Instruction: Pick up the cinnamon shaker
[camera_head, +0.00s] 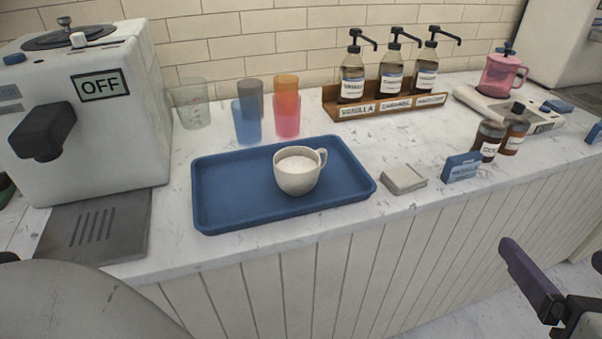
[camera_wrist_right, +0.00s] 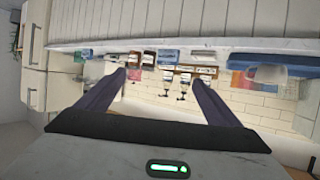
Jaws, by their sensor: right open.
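Two small brown shakers with pale labels stand side by side at the right of the counter in the head view, a front one (camera_head: 488,140) and one just behind it to the right (camera_head: 514,130). Their labels are too small to read, so I cannot tell which is cinnamon. My right gripper (camera_head: 551,251) is at the lower right, in front of the counter and apart from the shakers. In the right wrist view its fingers (camera_wrist_right: 157,80) are spread with nothing between them. The counter items appear upside down beyond the fingertips. My left gripper is not in view.
A blue card (camera_head: 461,167) stands left of the shakers, near napkins (camera_head: 403,179). A scale (camera_head: 497,104) with a pink pitcher (camera_head: 500,75) is behind. A syrup rack (camera_head: 385,108) stands farther back. A blue tray (camera_head: 222,203) holds a white cup (camera_head: 298,178).

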